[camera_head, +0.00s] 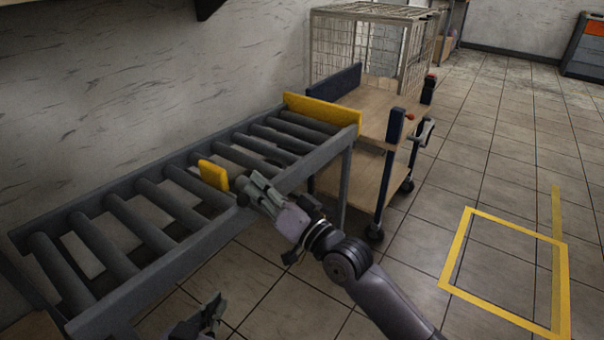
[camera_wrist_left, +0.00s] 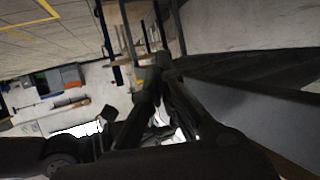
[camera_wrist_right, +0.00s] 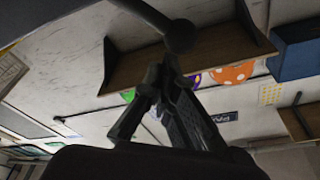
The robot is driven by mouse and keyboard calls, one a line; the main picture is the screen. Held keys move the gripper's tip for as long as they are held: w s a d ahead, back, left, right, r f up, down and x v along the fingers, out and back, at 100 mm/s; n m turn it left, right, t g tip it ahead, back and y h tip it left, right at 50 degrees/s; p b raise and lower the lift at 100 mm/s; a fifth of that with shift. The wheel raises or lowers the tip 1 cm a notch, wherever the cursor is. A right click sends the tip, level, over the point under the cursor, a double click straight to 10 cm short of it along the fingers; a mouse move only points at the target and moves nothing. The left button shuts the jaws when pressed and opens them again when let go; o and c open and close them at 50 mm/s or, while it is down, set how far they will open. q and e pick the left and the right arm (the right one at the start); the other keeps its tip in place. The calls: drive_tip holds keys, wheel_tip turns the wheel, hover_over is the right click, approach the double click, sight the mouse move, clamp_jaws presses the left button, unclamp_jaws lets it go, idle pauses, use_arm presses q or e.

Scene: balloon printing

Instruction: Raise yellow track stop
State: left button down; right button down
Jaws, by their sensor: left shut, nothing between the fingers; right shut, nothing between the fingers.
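The yellow track stop (camera_head: 214,175) is a small plate standing above the rollers, midway along the grey roller track (camera_head: 190,240). My right gripper (camera_head: 256,186) is at the track's near rail, just right of the stop, with its fingers shut and empty. A dark round knob (camera_head: 242,186) lies by its fingertips. In the right wrist view the knob (camera_wrist_right: 180,36) shows just beyond the closed fingertips (camera_wrist_right: 165,72); I cannot tell whether they touch. My left gripper (camera_head: 212,308) is low in front of the track, shut and empty, with its fingers close together in its wrist view (camera_wrist_left: 160,75).
A longer yellow plate (camera_head: 322,112) stands at the track's far end. Beyond it is a wooden-shelved cart (camera_head: 372,110) with a wire cage (camera_head: 365,45). A yellow square (camera_head: 462,240) is marked on the floor to the right, and the tiles there are clear.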

use_arm(q)
drive_tip(key=shift+w+r, duration=0.15)
drive_tip(key=shift+r, duration=0.1)
use_arm(e)
drive_tip(key=shift+s+a+f+n, duration=0.15)
drive_tip(key=shift+s+a+n, duration=0.15)
drive_tip(key=shift+n, duration=0.1)
use_arm(q)
drive_tip(key=shift+d, duration=0.1)
